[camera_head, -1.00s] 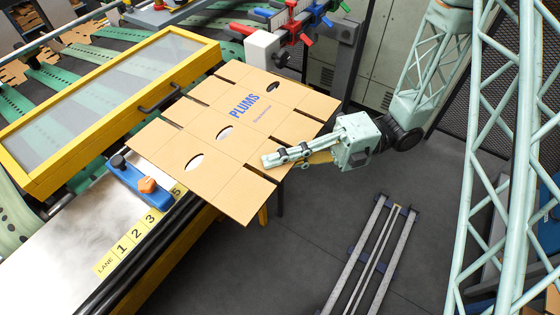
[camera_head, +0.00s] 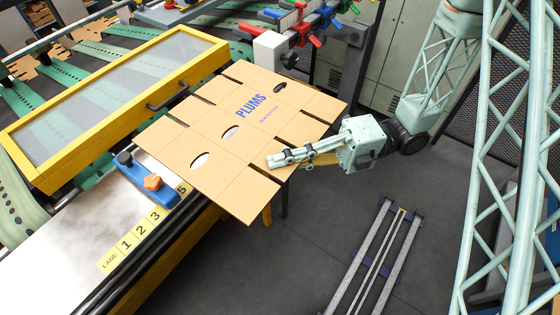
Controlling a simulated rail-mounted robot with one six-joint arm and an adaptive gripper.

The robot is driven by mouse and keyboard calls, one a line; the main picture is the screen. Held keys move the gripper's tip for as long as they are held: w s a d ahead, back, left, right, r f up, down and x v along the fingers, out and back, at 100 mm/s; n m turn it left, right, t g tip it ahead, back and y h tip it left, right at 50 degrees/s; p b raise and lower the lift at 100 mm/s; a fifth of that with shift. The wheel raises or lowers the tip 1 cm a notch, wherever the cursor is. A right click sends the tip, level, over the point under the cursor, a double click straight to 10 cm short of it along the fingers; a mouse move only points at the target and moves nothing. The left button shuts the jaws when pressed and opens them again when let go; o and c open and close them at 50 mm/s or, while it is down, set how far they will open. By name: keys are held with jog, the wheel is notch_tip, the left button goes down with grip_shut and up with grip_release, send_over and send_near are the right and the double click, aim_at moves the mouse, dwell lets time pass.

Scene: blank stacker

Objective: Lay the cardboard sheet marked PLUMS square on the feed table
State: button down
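The cardboard sheet (camera_head: 218,169) marked PLUMS is a flat slotted blank with oval cut-outs. It lies skewed over the right end of the metal feed table (camera_head: 75,238), and its near and right parts stick out past the table's edge over the floor. My gripper (camera_head: 277,158) is at the sheet's right edge, with one long finger lying over its top. The edge appears pinched between the fingers, though the lower finger is mostly hidden. Whether the sheet rests on the table or is held just above it, I cannot tell.
A blue stop block with an orange knob (camera_head: 152,182) stands close to the sheet's left corner. A yellow-framed clear guard (camera_head: 115,92) lies behind the table. Yellow lane labels (camera_head: 140,233) line the front edge. A rail frame (camera_head: 375,262) lies on the floor.

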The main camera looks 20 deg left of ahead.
jog(key=shift+w+a+f+b, duration=0.2)
jog(key=shift+a+f+b, duration=0.75)
jog(key=shift+b, duration=0.75)
jog(key=shift+w+a+f+b, duration=0.2)
jog(key=shift+a+f+b, duration=0.7)
jog(key=shift+b, duration=0.75)
jog(key=shift+f, duration=0.1)
jog(key=shift+f, duration=0.2)
notch_tip(320, 180, down, 6)
jog(key=b, duration=0.2)
jog(key=shift+f, duration=0.25)
jog(key=shift+a+f+b, duration=0.1)
jog(key=shift+f+b, duration=0.05)
jog(key=shift+b, duration=0.2)
